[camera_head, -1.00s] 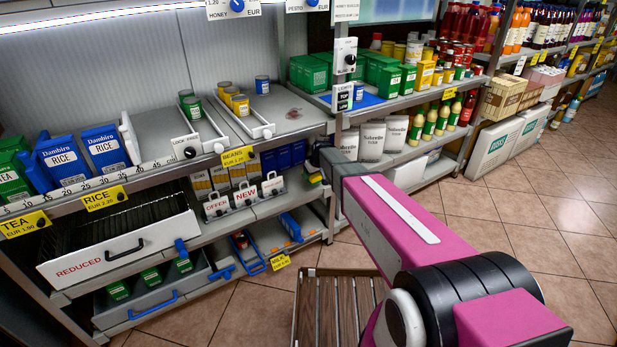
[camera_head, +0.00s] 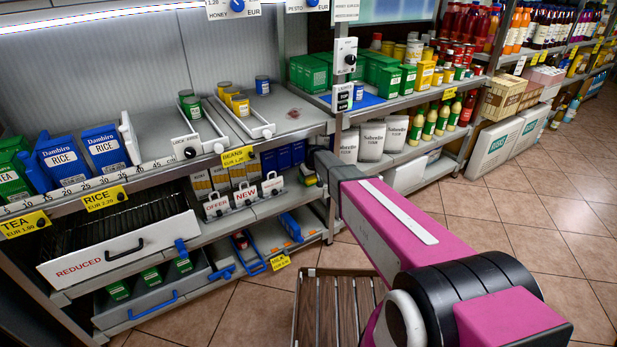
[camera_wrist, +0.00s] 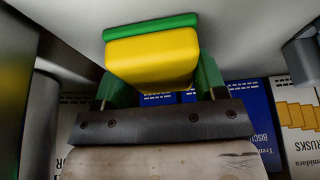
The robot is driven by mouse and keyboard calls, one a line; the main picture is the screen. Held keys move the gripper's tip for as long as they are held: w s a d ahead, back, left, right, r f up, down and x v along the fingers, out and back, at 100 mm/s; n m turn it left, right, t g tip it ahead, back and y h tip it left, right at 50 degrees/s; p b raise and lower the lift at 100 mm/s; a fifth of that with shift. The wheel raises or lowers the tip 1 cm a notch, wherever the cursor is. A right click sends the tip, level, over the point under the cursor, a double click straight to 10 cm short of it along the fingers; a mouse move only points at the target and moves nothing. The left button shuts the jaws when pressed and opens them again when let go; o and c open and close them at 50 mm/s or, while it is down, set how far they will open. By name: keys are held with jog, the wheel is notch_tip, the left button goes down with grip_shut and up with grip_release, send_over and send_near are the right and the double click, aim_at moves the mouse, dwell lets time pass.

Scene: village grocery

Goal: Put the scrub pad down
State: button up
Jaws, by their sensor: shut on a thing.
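The scrub pad (camera_wrist: 152,58), a yellow sponge block with a green layer along one side, shows large in the wrist view. My gripper (camera_wrist: 161,88) is shut on it, with a green finger on either side. The pad is at the fingertips, close to a pale grey surface; I cannot tell whether it touches it.
Blue biscuit boxes (camera_wrist: 248,100) and a rusks box (camera_wrist: 298,115) stand close to the gripper. In the head view, OFFER and NEW holders (camera_head: 245,203) are left of my arm's end. The upper shelf has a bare part around a brownish stain (camera_head: 293,113).

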aim_at(312, 179)
jog(key=o, duration=0.9)
jog(key=v, duration=0.7)
jog(key=shift+s+r, duration=0.1)
jog(key=shift+r, duration=0.3)
jog(key=shift+s, duration=0.1)
